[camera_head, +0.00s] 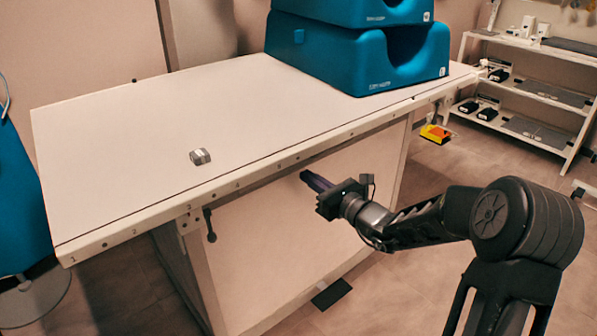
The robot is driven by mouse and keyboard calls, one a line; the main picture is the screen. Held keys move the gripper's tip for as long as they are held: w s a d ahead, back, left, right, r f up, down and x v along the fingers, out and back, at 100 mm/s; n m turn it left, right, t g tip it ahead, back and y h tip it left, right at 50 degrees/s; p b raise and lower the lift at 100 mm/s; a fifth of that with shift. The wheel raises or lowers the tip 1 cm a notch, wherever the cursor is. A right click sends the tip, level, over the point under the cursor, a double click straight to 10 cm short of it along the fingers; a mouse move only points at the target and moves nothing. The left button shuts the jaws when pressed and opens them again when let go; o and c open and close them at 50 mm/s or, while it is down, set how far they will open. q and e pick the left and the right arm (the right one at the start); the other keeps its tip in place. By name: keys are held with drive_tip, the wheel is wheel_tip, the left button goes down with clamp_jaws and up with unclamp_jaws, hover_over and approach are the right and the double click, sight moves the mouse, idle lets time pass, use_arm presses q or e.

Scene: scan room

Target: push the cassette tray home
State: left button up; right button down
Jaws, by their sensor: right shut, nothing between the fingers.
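My right gripper (306,176) is shut and empty. Its dark fingers point left at the front long side of the white scan table (130,115), just below the table's edge rail. I cannot tell whether the fingertips touch the table's front. No cassette tray can be made out clearly; any tray edge under the tabletop is not distinguishable from the pale side panel (260,255). My left gripper is not in view.
A small grey block (200,156) lies on the tabletop. Blue moulded supports (340,55) stand at its far end. A dark lever (209,224) hangs under the front rail. A yellow box (435,133) hangs at the right end. White shelves (540,75) stand back right.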

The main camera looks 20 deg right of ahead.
drive_tip(key=v, duration=0.6)
drive_tip(key=shift+s+d+f+p, duration=0.2)
drive_tip(key=shift+s+p, duration=0.05)
drive_tip(key=shift+p, duration=0.1)
drive_tip(key=shift+f, duration=0.1)
